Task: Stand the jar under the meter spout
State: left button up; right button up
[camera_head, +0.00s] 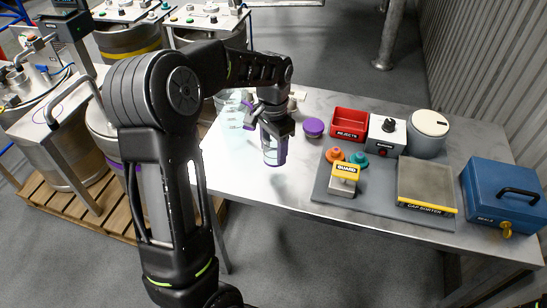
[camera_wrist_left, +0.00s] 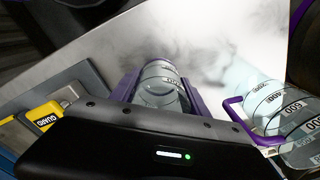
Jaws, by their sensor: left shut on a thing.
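The jar (camera_head: 273,154) is clear and hangs upright below my left gripper (camera_head: 273,137) over the left part of the steel table. The gripper is shut on it. In the left wrist view the jar (camera_wrist_left: 160,88) shows markings and sits between two purple fingers. Whether its base touches the table cannot be told. A clear graduated vessel (camera_wrist_left: 285,108) with a purple handle stands to the right of the jar in the left wrist view. The meter spout cannot be made out; my arm hides part of that area. My right gripper is not in view.
On the table (camera_head: 268,195) are a purple lid (camera_head: 313,126), a red rejects bin (camera_head: 349,123), a yellow guard block (camera_head: 344,176), a cap sorter (camera_head: 426,184) and a blue seals box (camera_head: 505,188). The table's front left is clear.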

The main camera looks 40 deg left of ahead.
aim_at(274, 158)
pick_arm(q)
jog(key=shift+f, duration=1.8)
jog(key=shift+f, duration=0.1)
jog(key=o, duration=1.4)
notch_tip(274, 158, up, 12)
jog(key=shift+o, duration=0.3)
